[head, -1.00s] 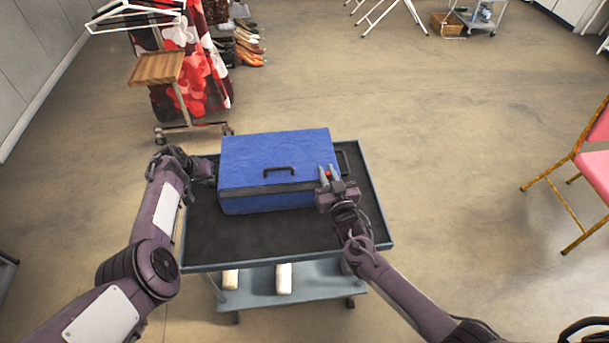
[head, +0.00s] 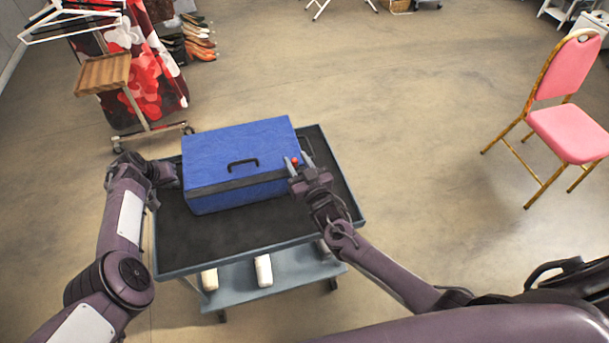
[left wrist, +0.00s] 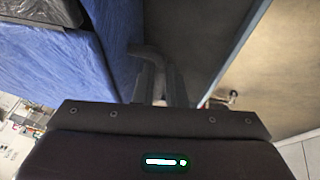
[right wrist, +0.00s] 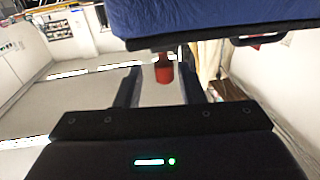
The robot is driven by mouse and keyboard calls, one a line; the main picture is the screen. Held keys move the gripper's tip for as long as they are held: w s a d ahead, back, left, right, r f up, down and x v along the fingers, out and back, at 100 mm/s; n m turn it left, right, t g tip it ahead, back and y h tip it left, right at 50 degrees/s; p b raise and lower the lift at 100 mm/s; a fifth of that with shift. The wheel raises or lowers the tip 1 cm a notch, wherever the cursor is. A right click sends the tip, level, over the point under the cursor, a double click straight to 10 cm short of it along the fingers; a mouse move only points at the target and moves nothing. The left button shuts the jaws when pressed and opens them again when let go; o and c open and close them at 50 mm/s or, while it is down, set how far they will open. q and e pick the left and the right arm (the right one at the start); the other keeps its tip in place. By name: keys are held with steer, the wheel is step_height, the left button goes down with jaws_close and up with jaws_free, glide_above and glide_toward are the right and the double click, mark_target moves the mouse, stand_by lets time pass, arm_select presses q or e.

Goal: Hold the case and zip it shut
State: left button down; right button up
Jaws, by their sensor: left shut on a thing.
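The blue case (head: 240,150) sits on the cart top, with a dark band along its front below the lid and a black front handle (head: 242,165). My left gripper (head: 170,172) is at the case's left side. In the left wrist view its fingers (left wrist: 160,90) are shut on the dark side handle (left wrist: 148,55). My right gripper (head: 299,163) is at the case's front right corner. The red zip pull (right wrist: 163,68) hangs between its open fingers (right wrist: 160,88), with gaps on both sides. The zip teeth are too small to make out.
The dark cart top (head: 240,230) has a raised rim and free room in front of the case. White rolls (head: 263,270) lie on its lower shelf. A pink chair (head: 565,125) stands at right. A clothes rack with red fabric (head: 145,80) stands at back left.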

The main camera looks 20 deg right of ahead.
steer(key=s+d, duration=0.2)
steer(key=s, duration=0.8)
steer(key=shift+s, duration=0.4)
arm_select(q)
steer(key=c, duration=1.4)
jaws_free()
arm_select(e)
steer(key=shift+a, duration=0.1)
arm_select(q)
steer(key=shift+s+a+r+p, duration=0.1)
steer(key=shift+s+r+p, duration=0.1)
steer(key=shift+r+p, duration=0.25)
steer(key=shift+p+v, duration=0.55)
steer(key=shift+v, duration=2.9)
arm_select(e)
steer(key=shift+r, duration=1)
